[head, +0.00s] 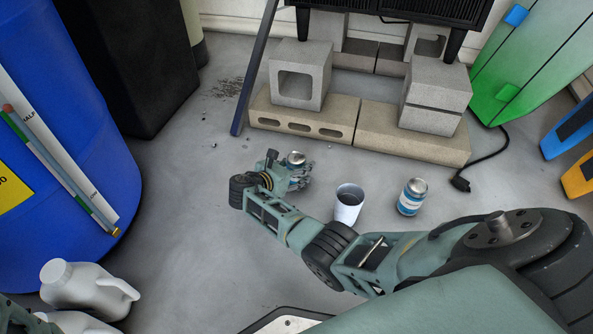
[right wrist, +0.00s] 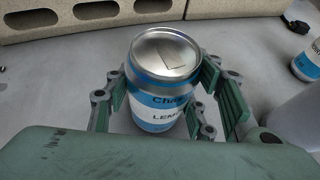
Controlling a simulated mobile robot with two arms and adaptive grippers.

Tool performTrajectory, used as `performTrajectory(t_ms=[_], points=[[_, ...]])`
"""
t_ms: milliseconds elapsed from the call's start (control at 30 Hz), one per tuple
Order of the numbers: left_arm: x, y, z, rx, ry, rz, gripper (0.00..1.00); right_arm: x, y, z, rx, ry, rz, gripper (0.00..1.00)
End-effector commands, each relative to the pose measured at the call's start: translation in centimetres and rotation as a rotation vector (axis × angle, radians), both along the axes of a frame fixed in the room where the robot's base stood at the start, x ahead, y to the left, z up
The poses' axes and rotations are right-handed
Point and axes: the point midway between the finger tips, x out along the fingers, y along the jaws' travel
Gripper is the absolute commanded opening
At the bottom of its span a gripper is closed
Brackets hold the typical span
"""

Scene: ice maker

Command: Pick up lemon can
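The lemon can (right wrist: 163,103), silver-topped with a blue and white label reading "LEMO", stands upright on the floor in the right wrist view. In the head view only its upper part (head: 296,158) shows behind my right gripper (head: 290,176). In the right wrist view my right gripper (right wrist: 168,98) has one finger on each side of the can, with the pads close to its sides. It looks open around the can; firm contact is not visible.
A cup (head: 349,204) and a second blue and white can (head: 412,197) stand to the right. Concrete blocks (head: 300,75) stand behind. A blue barrel (head: 65,110) and white jugs (head: 85,287) are at left. Floor left of the gripper is clear.

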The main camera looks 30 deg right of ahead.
Motion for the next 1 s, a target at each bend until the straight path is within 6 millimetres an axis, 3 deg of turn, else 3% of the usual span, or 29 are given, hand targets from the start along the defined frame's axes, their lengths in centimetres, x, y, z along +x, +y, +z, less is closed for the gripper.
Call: performTrajectory(t_ms=[367,667,1000], points=[[0.0,0.0,0.0,0.0,0.001,0.0,0.4,0.0,0.0,0.0,0.001,-0.001,0.0,0.12],[0.0,0.0,0.4,0.0,0.001,0.001,0.4,0.1,0.0,0.5,0.0,-0.003,0.001,0.11],[0.1,0.0,5.0,0.0,0.002,0.001,0.4,0.1,0.0,5.5,-0.002,-0.003,0.001,0.11]])
